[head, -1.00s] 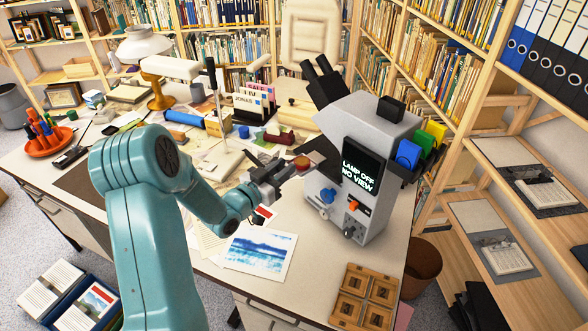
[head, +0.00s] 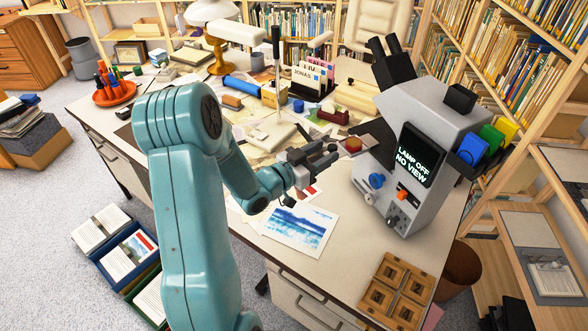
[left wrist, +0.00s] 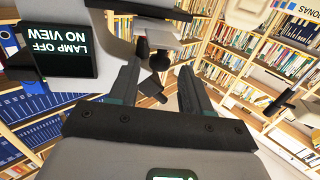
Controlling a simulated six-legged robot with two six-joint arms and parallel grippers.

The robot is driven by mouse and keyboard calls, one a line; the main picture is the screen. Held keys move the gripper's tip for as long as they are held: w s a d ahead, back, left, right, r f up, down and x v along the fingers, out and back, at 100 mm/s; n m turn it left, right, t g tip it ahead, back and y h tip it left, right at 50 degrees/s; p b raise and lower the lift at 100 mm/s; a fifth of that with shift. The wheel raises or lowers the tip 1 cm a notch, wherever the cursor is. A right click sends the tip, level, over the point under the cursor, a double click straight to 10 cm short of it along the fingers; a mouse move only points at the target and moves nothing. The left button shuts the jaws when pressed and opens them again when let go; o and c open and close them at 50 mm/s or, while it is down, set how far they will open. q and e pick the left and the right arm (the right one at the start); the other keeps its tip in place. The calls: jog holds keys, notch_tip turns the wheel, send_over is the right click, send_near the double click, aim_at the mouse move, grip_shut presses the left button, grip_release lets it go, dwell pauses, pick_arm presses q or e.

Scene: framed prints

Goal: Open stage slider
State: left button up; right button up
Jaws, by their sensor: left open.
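The grey microscope (head: 450,125) stands at the right end of the desk. Its screen (head: 414,160) reads "LAMP OFF NO VIEW". A small stage plate (head: 366,146) with a round red-orange piece (head: 353,144) sticks out from its left side. I cannot tell for sure which part is the slider. My left gripper (head: 328,152) is just left of the stage plate, open and empty. In the left wrist view its spread fingers (left wrist: 158,90) point at the microscope, whose screen (left wrist: 55,45) appears upside down. A dark knob (left wrist: 155,84) shows between the fingers. My right gripper is not in view.
The microscope front has a blue knob (head: 376,180) and an orange switch (head: 402,194). A blue seascape print (head: 300,229) and a wooden tray (head: 398,290) lie in front. A desk lamp (head: 214,30) and papers crowd the back. Bookshelves stand behind and to the right.

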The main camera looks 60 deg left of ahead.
pick_arm(q)
jog(key=s+d+b, duration=0.1)
jog(key=s+b, duration=0.1)
jog(key=s, duration=1)
jog(key=shift+s+d, duration=0.25)
jog(key=shift+s, duration=0.05)
